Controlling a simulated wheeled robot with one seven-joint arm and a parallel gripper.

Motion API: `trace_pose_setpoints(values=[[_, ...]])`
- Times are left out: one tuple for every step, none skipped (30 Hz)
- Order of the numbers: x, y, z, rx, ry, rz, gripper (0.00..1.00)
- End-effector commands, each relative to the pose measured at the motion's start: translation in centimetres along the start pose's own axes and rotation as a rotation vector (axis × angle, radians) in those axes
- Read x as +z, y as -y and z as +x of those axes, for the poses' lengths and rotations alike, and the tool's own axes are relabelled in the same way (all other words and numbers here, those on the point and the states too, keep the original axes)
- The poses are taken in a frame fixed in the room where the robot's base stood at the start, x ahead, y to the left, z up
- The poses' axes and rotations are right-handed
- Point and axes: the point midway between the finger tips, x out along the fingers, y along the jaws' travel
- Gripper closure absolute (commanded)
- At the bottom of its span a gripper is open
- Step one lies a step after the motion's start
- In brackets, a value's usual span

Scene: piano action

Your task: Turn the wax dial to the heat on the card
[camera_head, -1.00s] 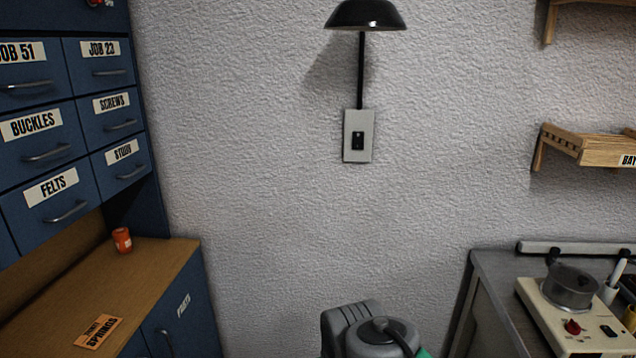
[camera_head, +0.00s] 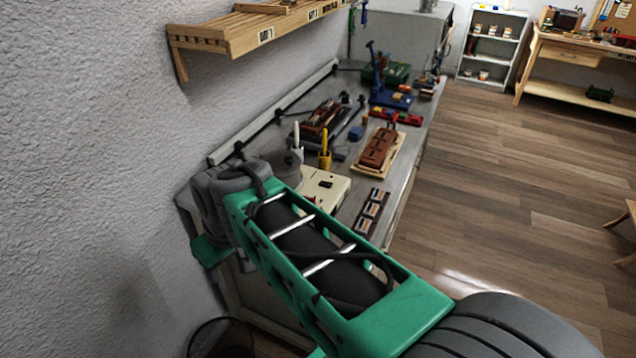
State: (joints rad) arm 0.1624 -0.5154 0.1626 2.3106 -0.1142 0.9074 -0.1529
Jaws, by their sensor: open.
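The cream wax heater (camera_head: 334,187) stands near the close end of the grey workbench, partly behind my arm. Its grey round pot (camera_head: 282,166) sits on top. The red dial is hidden by my arm. A dark strip with several small pale cards (camera_head: 370,212) lies on the bench to the right of the heater; I cannot read it. My green arm reaches across the lower middle to a grey joint left of the heater. My gripper does not show.
A yellow holder (camera_head: 325,160) stands behind the heater. A brown block (camera_head: 379,147) lies on a board further along. A wooden shelf (camera_head: 240,30) hangs on the wall above. A wire bin (camera_head: 222,338) stands below.

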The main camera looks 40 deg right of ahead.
Motion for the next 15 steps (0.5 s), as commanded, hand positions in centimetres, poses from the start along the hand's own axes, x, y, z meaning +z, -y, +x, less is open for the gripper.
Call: trace_pose_setpoints(values=[[-2.1,-3.1,-1.5,-0.007,0.009,-0.001,0.5],[-3.2,-5.2,-1.8,-0.017,0.01,-0.017,0.5],[-4.3,-8.3,-2.2,-0.032,0.007,-0.042,0.5],[-4.9,-10.9,-2.4,-0.042,0.002,-0.06,0.5],[-5.2,-13.4,-2.5,-0.053,-0.004,-0.079,0.5],[-5.3,-16.8,-2.6,-0.064,-0.018,-0.103,0.5],[-5.1,-19.2,-2.6,-0.072,-0.029,-0.122,0.5],[-4.7,-21.5,-2.7,-0.077,-0.042,-0.14,0.5],[-4.1,-24.1,-2.7,-0.081,-0.058,-0.161,0.5],[-3.5,-25.8,-2.7,-0.084,-0.069,-0.177,0.5],[-2.9,-27.2,-2.7,-0.085,-0.08,-0.19,0.5],[-2.3,-28.5,-2.6,-0.087,-0.091,-0.207,0.5],[-1.9,-29.3,-2.6,-0.086,-0.098,-0.216,0.5],[-1.6,-29.8,-2.5,-0.086,-0.104,-0.225,0.5],[-1.4,-30.2,-2.3,-0.087,-0.108,-0.231,0.5]])
